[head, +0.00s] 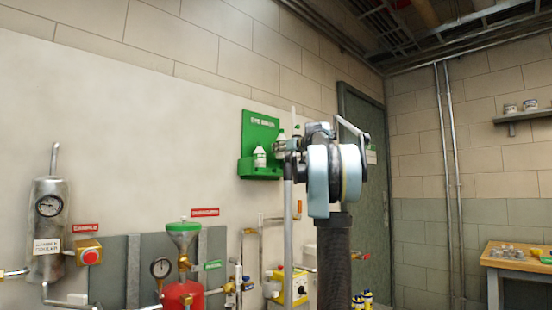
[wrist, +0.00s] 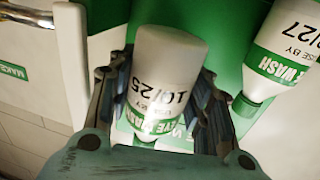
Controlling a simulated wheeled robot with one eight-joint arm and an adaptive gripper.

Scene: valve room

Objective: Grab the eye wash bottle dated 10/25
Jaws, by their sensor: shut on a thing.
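The eye wash bottle dated 10/25 (wrist: 165,65) is white with a green label. In the wrist view it sits between the two fingers of my gripper (wrist: 163,88), which is shut on it. The printing appears turned over in that view. A second bottle, dated 10/27 (wrist: 283,50), stands apart at the right of the wrist view, outside the fingers. In the head view my gripper (head: 281,147) is at the right side of the green eye wash holder (head: 247,162). A white bottle (head: 259,157) shows in the holder, left of my gripper.
The holder hangs on a pale wall panel. Below are a red tank with a green funnel (head: 183,230), a grey gauge cylinder (head: 48,230) and a yellow box (head: 292,288). A green door (head: 372,220) is behind my arm. A wooden bench (head: 515,258) stands at the right.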

